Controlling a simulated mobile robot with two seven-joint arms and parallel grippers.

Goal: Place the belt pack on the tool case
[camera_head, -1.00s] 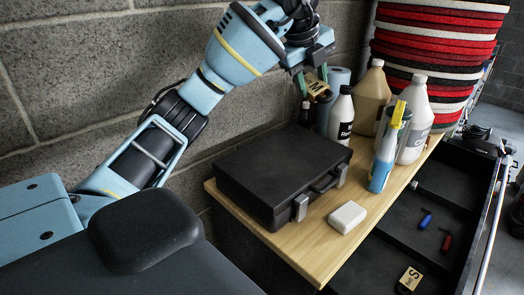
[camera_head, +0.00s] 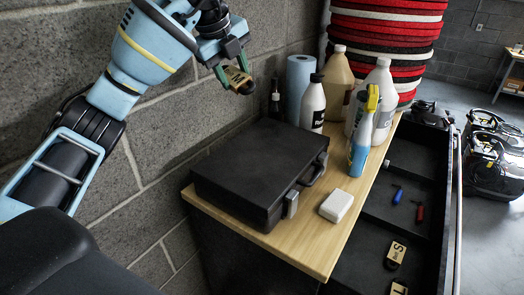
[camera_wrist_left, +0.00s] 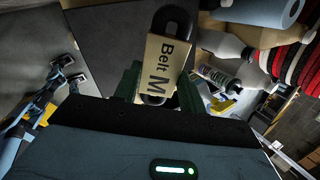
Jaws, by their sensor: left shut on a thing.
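The belt pack (camera_head: 238,80) is a small tan and black piece. It reads "Belt M" in the left wrist view (camera_wrist_left: 158,66). My left gripper (camera_head: 232,72) is shut on it, holding it in the air above and behind the tool case. The tool case (camera_head: 262,170) is a closed black case lying flat on the wooden shelf top, with a handle and latches facing right. Its lid is bare. My right gripper is not in view.
A white block (camera_head: 336,205) lies on the wooden top (camera_head: 300,250) right of the case. Several bottles, a blue roll (camera_head: 299,88) and a yellow-topped spray bottle (camera_head: 362,135) stand behind. A black tray (camera_head: 405,215) holds small items, including tan and black pieces.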

